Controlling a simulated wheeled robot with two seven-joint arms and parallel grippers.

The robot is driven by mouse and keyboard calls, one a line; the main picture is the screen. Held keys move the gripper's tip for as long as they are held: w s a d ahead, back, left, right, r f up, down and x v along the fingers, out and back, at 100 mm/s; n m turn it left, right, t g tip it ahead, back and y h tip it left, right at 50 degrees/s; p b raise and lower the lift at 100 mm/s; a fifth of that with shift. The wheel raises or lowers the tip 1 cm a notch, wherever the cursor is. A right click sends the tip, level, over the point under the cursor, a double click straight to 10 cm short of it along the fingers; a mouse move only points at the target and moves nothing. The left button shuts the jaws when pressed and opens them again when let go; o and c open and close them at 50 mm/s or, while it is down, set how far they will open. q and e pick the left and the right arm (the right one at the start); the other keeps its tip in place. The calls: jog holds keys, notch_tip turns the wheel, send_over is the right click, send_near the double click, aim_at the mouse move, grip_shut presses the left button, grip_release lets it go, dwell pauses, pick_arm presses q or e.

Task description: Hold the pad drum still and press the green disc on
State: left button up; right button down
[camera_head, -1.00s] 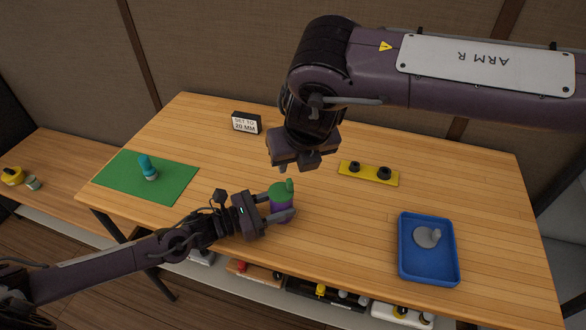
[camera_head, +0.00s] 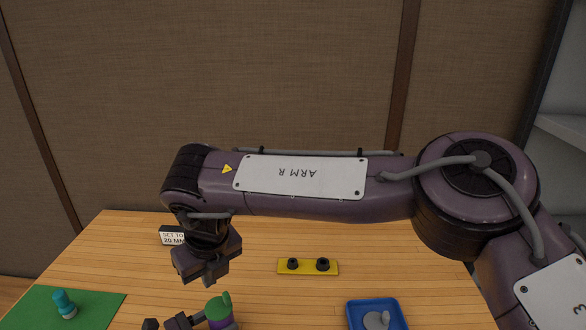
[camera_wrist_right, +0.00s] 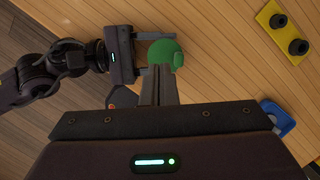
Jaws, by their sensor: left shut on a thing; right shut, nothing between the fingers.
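The pad drum (camera_head: 229,326) is purple and stands at the bottom edge of the head view, mostly cut off. The green disc (camera_head: 218,307), with a raised tab, sits on top of it; whether it is fully seated I cannot tell. The disc also shows in the right wrist view (camera_wrist_right: 163,51), where it hides the drum. My left gripper (camera_wrist_right: 160,56) is shut around the drum from the side. My right gripper (camera_head: 209,283) is shut and empty, pointing down. In the wrist view its fingertips (camera_wrist_right: 158,72) overlap the disc's near edge; contact is unclear.
A yellow plate (camera_head: 308,268) with two black knobs lies behind the drum. A blue tray (camera_head: 352,316) holding a grey piece (camera_head: 376,320) is at right. A green mat (camera_head: 100,306) with a teal piece (camera_head: 63,303) is at left. A "SET TO 20 MM" sign (camera_head: 171,237) stands behind my right gripper.

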aim_at(214, 308)
jog(key=shift+s+d+x, duration=0.1)
jog(key=shift+s+x, duration=0.1)
jog(key=shift+x, duration=1.1)
jog(key=shift+s+d+x, duration=0.15)
jog(key=shift+s+x, duration=0.05)
jog(key=shift+x, duration=1.1)
jog(key=shift+s+d+x, duration=0.1)
jog(key=shift+s+x, duration=0.1)
jog(key=shift+x, duration=1.1)
pick_arm(q)
jog(key=shift+s+d+r, duration=0.1)
pick_arm(e)
jog(key=shift+s+f, duration=0.1)
jog(key=shift+f, duration=0.3)
jog(key=shift+d, duration=0.1)
jog(key=shift+r, duration=3.15)
pick_arm(q)
jog(key=o, duration=1.2)
